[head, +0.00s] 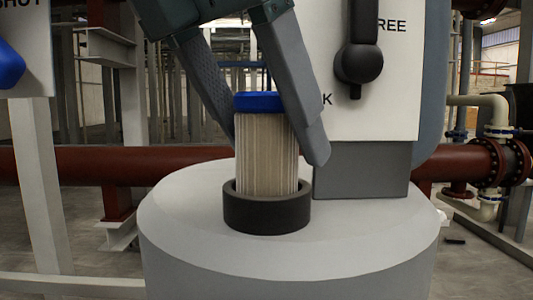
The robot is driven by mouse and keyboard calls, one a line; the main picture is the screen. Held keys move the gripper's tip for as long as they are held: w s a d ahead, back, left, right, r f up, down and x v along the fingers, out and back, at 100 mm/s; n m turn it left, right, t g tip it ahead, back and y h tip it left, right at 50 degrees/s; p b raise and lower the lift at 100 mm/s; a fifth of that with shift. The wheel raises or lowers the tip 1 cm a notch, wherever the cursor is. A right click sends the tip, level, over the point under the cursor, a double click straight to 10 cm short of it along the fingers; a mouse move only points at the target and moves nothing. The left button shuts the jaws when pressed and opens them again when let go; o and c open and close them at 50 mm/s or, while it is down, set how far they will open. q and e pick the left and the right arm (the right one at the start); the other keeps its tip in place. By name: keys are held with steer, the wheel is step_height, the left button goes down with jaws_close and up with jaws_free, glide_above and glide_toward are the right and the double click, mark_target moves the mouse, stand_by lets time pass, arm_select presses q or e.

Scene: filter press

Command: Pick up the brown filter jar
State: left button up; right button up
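The filter jar (264,160) is a pale brown pleated cylinder with a blue cap (258,102). It stands upright in a black ring holder (266,212) on top of a round grey pedestal (180,225). My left gripper (275,148) comes down from above with its fingers spread, one on each side of the jar's upper part. The right-hand finger covers part of the jar's right edge. The other finger's tip is partly hidden at the jar's left edge. I see no clear grip on the jar. My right gripper is not in view.
A white panel (405,95) with a black lever handle (360,60) stands on a grey block (362,170) close behind the jar on the right. Another panel with a blue handle (8,65) is at the far left. The pedestal top is otherwise clear.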

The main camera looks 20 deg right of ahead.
arm_select(q)
steer(key=c, duration=0.9)
steer(key=shift+r, duration=0.15)
steer(key=shift+r+b, duration=0.6)
steer(key=shift+r, duration=0.25)
steer(key=shift+s+d+r+b, duration=0.15)
steer(key=shift+r+b, duration=0.35)
steer(key=shift+r, duration=0.55)
steer(key=shift+s+d+r+b, duration=0.3)
steer(key=shift+s+r+b, duration=0.2)
steer(key=shift+s+r, duration=1.05)
steer(key=shift+s+d+r+b, duration=0.25)
steer(key=shift+s+r+b, duration=0.35)
steer(key=shift+s, duration=1.65)
steer(key=shift+s+d+r+b, duration=0.35)
steer(key=shift+s+r, duration=0.95)
steer(key=shift+s, duration=0.6)
steer(key=shift+w, duration=0.1)
